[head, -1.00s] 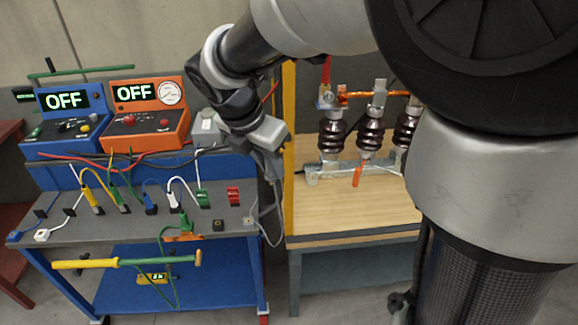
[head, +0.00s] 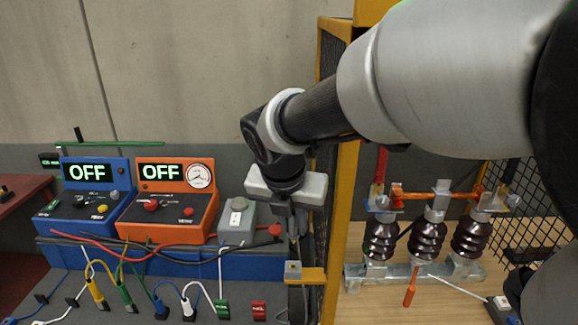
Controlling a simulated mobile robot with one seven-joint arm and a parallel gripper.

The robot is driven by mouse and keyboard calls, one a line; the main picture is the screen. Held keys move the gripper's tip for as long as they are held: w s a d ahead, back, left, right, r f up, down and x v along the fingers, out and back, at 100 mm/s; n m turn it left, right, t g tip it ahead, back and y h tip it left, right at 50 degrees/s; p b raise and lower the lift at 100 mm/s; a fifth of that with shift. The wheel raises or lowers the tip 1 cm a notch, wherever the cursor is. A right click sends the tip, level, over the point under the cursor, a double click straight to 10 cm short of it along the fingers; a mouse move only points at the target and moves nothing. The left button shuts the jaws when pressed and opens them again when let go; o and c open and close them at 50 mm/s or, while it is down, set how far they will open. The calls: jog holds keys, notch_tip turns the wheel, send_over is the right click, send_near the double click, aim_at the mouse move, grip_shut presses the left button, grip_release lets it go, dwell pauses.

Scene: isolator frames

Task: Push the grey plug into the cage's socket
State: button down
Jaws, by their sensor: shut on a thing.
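My gripper (head: 291,222) points straight down beside the yellow cage post (head: 343,220). It is shut on the grey plug, which is small and mostly hidden between the fingers. A small grey box, which looks like the cage's socket (head: 293,269), sits on a yellow bracket (head: 308,276) sticking out left from the post. The gripper is above this socket in the picture. I cannot tell whether the plug touches it or is exactly in line with it.
A blue trolley carries a blue OFF unit (head: 88,190), an orange OFF unit (head: 168,195) and a grey box (head: 238,221). Several coloured leads lie in front. Right of the post, brown insulators (head: 427,240) stand on a wooden bench, with black mesh (head: 540,200) behind.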

aim_at(293, 239)
jog(key=shift+s, duration=0.1)
jog(key=shift+f+b, duration=1.8)
jog(key=shift+f, duration=1.1)
jog(key=shift+p, duration=0.9)
jog(key=shift+f+b, duration=0.75)
jog(key=shift+f, duration=0.75)
jog(key=c, duration=1.6)
grip_release()
jog(key=shift+o, duration=0.2)
jog(key=shift+r, duration=0.1)
jog(key=p+v, duration=0.1)
jog(key=v, duration=1.6)
jog(key=shift+r, duration=0.2)
